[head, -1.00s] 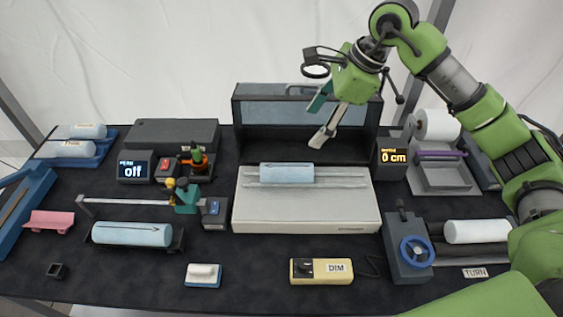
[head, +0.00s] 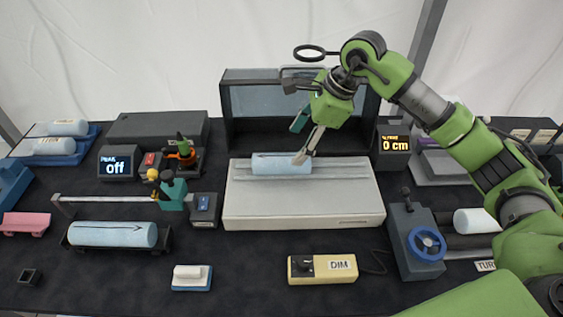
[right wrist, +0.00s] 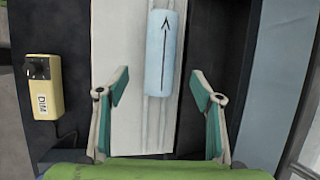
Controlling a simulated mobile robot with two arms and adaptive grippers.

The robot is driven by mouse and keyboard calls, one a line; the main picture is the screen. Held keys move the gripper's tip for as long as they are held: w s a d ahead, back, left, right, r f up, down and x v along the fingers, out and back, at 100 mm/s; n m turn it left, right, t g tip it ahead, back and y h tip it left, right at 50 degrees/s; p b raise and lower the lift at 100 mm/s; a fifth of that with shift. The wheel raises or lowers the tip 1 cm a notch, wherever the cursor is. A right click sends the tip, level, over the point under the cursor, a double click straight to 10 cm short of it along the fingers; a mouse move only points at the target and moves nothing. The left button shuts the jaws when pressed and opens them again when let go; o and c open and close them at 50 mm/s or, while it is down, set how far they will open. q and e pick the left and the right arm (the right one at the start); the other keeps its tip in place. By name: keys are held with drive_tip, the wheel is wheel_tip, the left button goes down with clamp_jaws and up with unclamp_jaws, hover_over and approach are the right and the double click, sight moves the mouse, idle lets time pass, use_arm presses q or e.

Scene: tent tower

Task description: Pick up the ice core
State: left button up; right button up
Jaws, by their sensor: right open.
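A pale blue ice core (head: 275,165) with a dark arrow lies along the grooved top of the white bench unit (head: 300,210). In the right wrist view the ice core (right wrist: 160,60) points away from me. My right gripper (head: 305,143) is open and empty above the core's right end. Another arrowed core (head: 115,235) lies in a black cradle at the left. My left gripper is out of view.
A dark hood (head: 235,105) stands behind the bench unit. More cores lie in a blue tray (head: 85,150) at the far left, and one white cylinder (head: 472,222) lies at the right. A yellow DIM box (head: 308,270) and a blue-wheeled block (head: 407,262) stand in front.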

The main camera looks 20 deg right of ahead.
sight(286, 157)
drive_tip(key=x, duration=0.3)
drive_tip(key=shift+w+a+f+p, duration=0.15)
drive_tip(key=shift+w+f+p, duration=0.05)
drive_tip(key=shift+f+p, duration=0.15)
drive_tip(key=shift+a+f+p, duration=0.2)
drive_tip(key=shift+f+p, duration=0.25)
drive_tip(key=p+x, duration=0.2)
drive_tip(key=x, duration=0.1)
drive_tip(key=shift+w+a+f, duration=0.1)
drive_tip(key=shift+w+f, duration=0.05)
drive_tip(key=shift+f, duration=0.05)
drive_tip(key=shift+w+a+f, duration=0.1)
drive_tip(key=shift+w+f, duration=0.05)
drive_tip(key=shift+f, duration=0.35)
drive_tip(key=c, duration=1.3)
drive_tip(key=shift+r, duration=0.1)
drive_tip(key=shift+c, duration=1.3)
